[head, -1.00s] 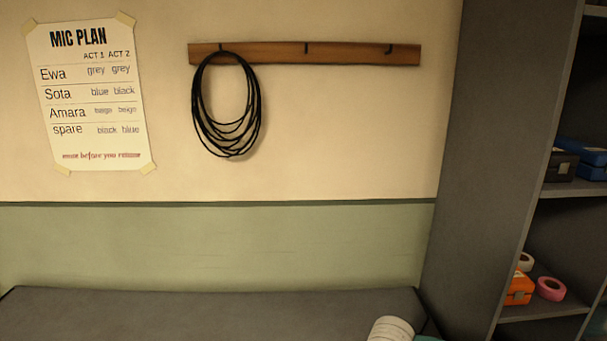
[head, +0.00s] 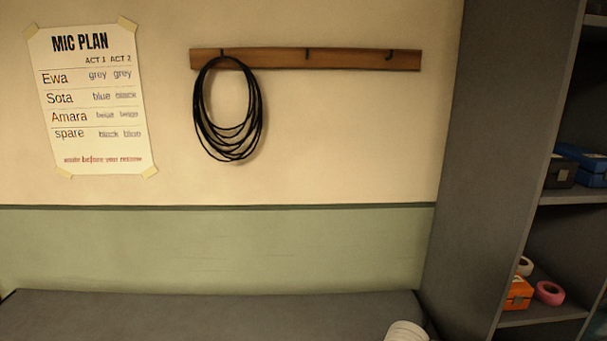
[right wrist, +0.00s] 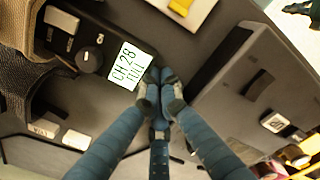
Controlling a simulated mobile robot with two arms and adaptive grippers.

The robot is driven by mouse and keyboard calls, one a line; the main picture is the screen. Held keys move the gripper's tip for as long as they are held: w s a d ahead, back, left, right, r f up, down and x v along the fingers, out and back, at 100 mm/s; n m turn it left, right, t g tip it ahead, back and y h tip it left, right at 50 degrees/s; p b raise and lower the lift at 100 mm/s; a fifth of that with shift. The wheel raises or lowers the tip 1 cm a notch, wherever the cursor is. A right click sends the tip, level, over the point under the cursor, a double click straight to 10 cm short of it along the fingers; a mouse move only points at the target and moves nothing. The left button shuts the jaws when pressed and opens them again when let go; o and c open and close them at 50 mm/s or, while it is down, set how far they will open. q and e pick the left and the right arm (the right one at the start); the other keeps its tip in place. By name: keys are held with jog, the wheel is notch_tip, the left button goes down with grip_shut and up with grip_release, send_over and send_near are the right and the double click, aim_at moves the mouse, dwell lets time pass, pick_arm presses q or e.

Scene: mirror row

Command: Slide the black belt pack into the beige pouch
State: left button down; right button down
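In the right wrist view a black device (right wrist: 111,48) with a knob, buttons and a lit screen reading "CH 28 FULL" lies at upper left. It may be the black belt pack, but I cannot be sure. My right gripper (right wrist: 160,80) has its fingertips drawn together beside the screen, with nothing visible between them. Whether the tips touch the device I cannot tell. My left gripper is in neither view.
The head view shows a "MIC PLAN" sheet (head: 92,105), a black cable coil (head: 228,135) on a hook rail, a dark counter top (head: 200,315) and a grey shelf unit (head: 480,170) with boxes and tape. A grey box-like form (right wrist: 240,90) is right of my right gripper.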

jog(key=shift+s+d+f, duration=0.1)
jog(key=shift+d+f, duration=0.05)
jog(key=shift+d, duration=0.2)
jog(key=shift+d+p, duration=0.6)
jog(key=shift+d, duration=0.6)
jog(key=shift+d, duration=0.15)
jog(key=shift+d+p, duration=0.55)
jog(key=shift+d, duration=0.6)
jog(key=shift+d, duration=0.1)
jog(key=shift+d+p, duration=0.5)
jog(key=shift+d, duration=0.65)
